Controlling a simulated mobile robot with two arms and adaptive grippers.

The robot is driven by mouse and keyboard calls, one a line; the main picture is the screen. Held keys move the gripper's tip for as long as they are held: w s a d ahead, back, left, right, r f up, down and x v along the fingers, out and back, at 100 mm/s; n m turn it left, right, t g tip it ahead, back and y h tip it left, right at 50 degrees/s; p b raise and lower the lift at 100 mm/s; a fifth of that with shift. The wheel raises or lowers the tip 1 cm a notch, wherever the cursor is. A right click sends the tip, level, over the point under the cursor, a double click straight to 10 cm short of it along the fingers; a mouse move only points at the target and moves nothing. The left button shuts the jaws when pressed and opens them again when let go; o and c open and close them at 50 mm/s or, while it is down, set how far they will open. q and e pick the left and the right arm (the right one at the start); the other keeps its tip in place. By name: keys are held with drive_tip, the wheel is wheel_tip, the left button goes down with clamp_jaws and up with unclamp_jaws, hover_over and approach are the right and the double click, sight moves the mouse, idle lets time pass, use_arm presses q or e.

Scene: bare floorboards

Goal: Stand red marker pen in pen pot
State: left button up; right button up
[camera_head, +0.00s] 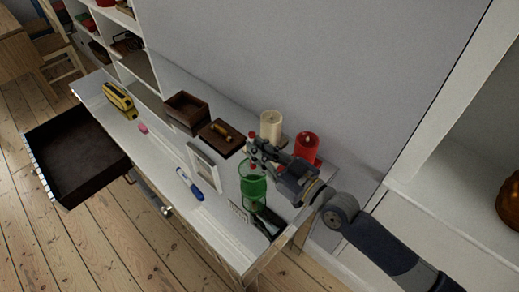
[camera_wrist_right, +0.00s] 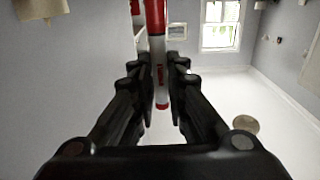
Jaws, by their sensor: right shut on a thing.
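The red marker pen (camera_wrist_right: 157,45), white with red ends, is between the fingers of my right gripper (camera_wrist_right: 160,78) in the right wrist view. In the head view, my right gripper (camera_head: 256,150) is shut on it, and only small red parts of the pen show. The pen looks roughly upright. A green see-through pot (camera_head: 253,186), which looks like the pen pot, stands on the white desk just below the gripper. Whether the pen's lower end is inside the pot's rim or above it, I cannot tell. My left gripper is not in view.
A cream candle (camera_head: 271,124) and a red candle (camera_head: 306,150) stand behind the gripper. A wooden box (camera_head: 186,113) is farther left. A drawer (camera_head: 76,165) hangs open.

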drive_tip(key=shift+f+b, duration=2.15)
drive_tip(key=shift+f, duration=0.6)
drive_tip(key=o, duration=0.9)
drive_tip(key=shift+c, duration=0.2)
drive_tip(key=v, duration=1.2)
